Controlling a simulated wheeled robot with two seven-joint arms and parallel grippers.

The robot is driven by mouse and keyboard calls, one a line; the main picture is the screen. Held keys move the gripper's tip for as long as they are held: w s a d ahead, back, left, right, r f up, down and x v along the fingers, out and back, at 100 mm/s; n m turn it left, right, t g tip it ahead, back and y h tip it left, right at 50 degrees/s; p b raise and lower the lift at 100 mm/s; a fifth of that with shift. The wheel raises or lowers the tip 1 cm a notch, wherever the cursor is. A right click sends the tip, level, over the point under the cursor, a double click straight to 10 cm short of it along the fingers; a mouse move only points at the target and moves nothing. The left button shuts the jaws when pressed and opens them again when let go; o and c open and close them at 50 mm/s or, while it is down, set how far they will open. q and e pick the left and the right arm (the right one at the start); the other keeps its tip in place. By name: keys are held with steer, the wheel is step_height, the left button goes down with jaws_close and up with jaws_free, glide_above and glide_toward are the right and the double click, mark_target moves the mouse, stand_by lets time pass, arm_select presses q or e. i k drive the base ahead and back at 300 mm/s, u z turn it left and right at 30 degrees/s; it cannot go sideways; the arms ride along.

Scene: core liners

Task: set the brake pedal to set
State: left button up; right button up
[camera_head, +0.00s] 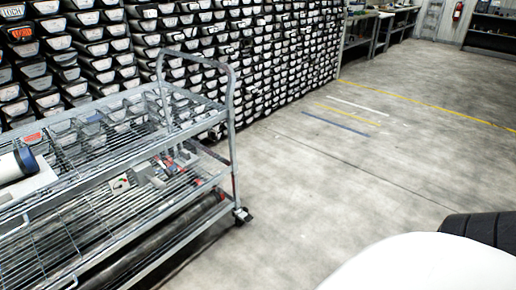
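A grey metal wire-shelf cart (232,135) stands at the left with its push handle towards the middle of the view. A caster with a small dark brake pedal (243,214) shows at the foot of the cart's near handle post, on the floor. The pedal is too small to tell whether it is up or down. Neither of my grippers is in view. A white rounded part and a dark ribbed part at the lower right seem to be mine.
A wall of stacked core liners (265,60) stands behind the cart. The cart's shelves hold bins, a white tube (12,165) and small parts. The concrete floor (330,190) right of the cart is clear, with painted lines. Benches stand at the back.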

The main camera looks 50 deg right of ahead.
mark_target(247, 218)
steer(key=z, duration=0.6)
steer(key=i, duration=0.4)
steer(key=z, duration=0.3)
steer(key=k, duration=0.65)
steer(key=z, duration=0.2)
steer(key=i, duration=0.7)
steer(key=z, duration=0.95)
steer(key=i, duration=1.2)
steer(key=u, duration=1.05)
steer(key=i, duration=0.8)
steer(key=u, duration=0.9)
